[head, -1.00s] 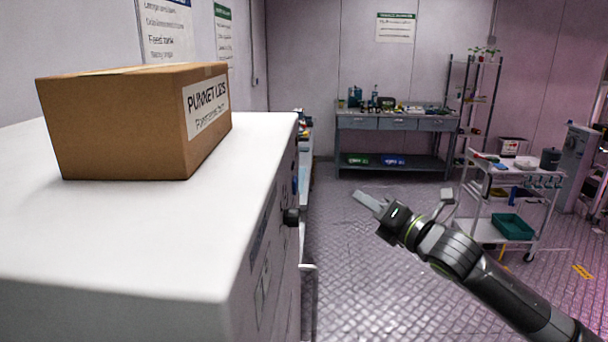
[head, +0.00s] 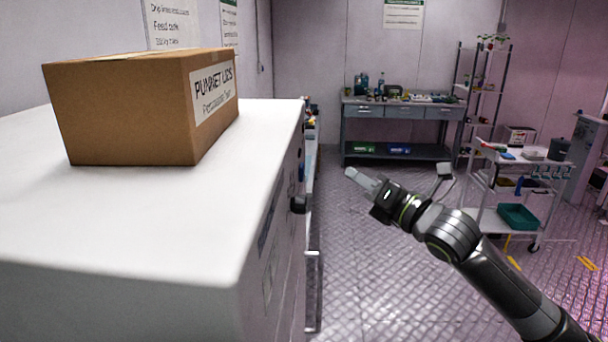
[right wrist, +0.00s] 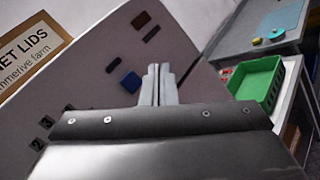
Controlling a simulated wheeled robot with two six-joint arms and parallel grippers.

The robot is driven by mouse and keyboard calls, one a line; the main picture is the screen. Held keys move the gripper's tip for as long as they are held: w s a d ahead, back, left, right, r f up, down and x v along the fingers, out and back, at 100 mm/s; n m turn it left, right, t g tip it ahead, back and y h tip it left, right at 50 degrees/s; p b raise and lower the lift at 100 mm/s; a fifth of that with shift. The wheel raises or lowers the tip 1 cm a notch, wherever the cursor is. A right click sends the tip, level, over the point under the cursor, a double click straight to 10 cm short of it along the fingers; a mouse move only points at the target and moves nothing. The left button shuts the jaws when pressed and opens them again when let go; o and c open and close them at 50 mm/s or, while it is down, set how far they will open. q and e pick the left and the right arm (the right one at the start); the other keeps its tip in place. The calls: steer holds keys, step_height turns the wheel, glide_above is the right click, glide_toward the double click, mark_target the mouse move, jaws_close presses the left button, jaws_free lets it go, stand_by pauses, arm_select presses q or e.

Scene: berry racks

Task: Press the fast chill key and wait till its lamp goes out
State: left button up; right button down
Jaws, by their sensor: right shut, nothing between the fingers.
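A white cabinet (head: 150,215) fills the left of the head view. Its front face is seen very edge-on, with a dark knob or handle (head: 299,204) sticking out. In the right wrist view the white face (right wrist: 95,75) carries several small dark pieces, a blue-grey block (right wrist: 131,82) and tags reading 2 and 3. I cannot tell which piece is the fast chill key, and I see no lit lamp. My right gripper (head: 354,174) is shut and empty, to the right of the cabinet front and apart from it; its fingers also show in the wrist view (right wrist: 157,75). My left gripper is not in view.
A cardboard box of punnet lids (head: 120,115) stands on the cabinet. A grey workbench (head: 400,155) is at the back wall. A white cart (head: 500,215) with a green bin (head: 518,216) stands at the right. The floor between is clear.

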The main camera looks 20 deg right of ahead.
mark_target(301, 172)
steer(key=w+a+b, duration=0.1)
steer(key=w+a, duration=0.1)
steer(key=a, duration=0.3)
steer(key=shift+w+a, duration=0.4)
steer(key=shift+a, duration=0.15)
stand_by(1.8)
steer(key=shift+w+a+b, duration=0.2)
steer(key=shift+a+b, duration=0.05)
steer(key=shift+b, duration=0.05)
steer(key=shift+w+a, duration=0.15)
steer(key=shift+a, duration=0.2)
stand_by(0.7)
steer(key=shift+d, duration=0.1)
steer(key=shift+s+d, duration=0.4)
steer(key=shift+d, duration=0.25)
